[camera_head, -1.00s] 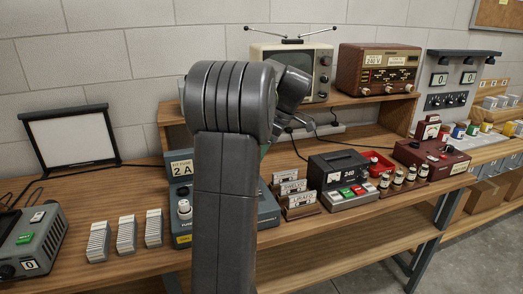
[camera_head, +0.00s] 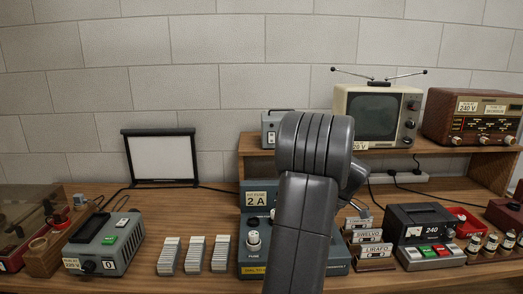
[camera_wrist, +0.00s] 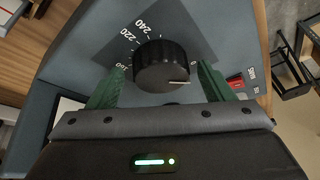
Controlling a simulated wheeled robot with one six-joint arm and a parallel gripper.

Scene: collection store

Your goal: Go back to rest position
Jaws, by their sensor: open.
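In the wrist view, my gripper (camera_wrist: 161,70) is open, with one green finger on each side of a black ribbed knob (camera_wrist: 161,62). I cannot tell whether the fingers touch the knob. The knob sits on a blue-grey panel (camera_wrist: 85,45) with a dial scale marked up to 240 and a red switch (camera_wrist: 236,83) at the right. The knob's white pointer line faces right, near the 0. In the head view, my dark grey arm stands in front of a blue-grey unit (camera_head: 252,225) labelled 2 A, and my gripper is hidden.
A grey device (camera_head: 103,243) and several card stacks (camera_head: 196,255) stand left on the bench. A shelf behind holds a television (camera_head: 377,115) and a brown radio (camera_head: 475,118). Open wall lies above.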

